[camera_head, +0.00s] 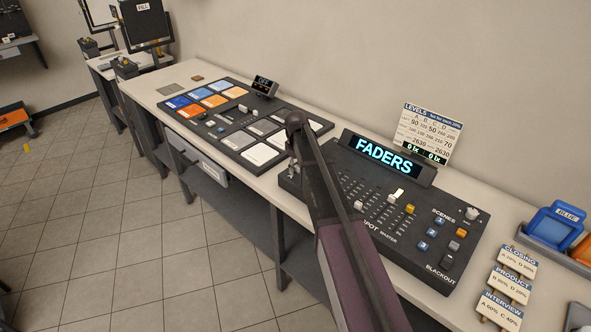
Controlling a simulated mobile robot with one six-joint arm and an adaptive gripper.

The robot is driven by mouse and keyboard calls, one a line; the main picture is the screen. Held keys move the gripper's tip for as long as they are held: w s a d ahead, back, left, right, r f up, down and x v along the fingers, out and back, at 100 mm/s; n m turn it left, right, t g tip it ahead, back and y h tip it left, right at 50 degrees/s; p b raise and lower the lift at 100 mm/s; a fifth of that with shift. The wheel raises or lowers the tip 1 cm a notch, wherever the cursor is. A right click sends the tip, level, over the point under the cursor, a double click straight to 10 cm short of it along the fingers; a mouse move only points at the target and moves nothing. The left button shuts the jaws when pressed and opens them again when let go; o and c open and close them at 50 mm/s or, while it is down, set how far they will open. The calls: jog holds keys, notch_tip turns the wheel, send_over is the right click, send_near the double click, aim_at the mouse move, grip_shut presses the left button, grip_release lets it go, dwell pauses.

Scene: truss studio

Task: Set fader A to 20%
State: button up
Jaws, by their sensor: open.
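The black fader console (432,268) stands on the long bench, with a lit display reading FADERS (384,155) at its back. Its slots run in several columns. Another pale cap (358,205) sits right beside the arm. The fader letters are too small to read, so I cannot tell which is fader A; my arm covers part of the console's left side. My gripper (292,170) is small in view, open, above the console's left end.
A second panel (228,128) with coloured and white pads lies left of the console.

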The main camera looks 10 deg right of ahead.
grip_shut()
jog(key=shift+w+d, duration=0.6)
jog(key=shift+d, duration=0.2)
grip_release()
jog(key=shift+r, duration=0.1)
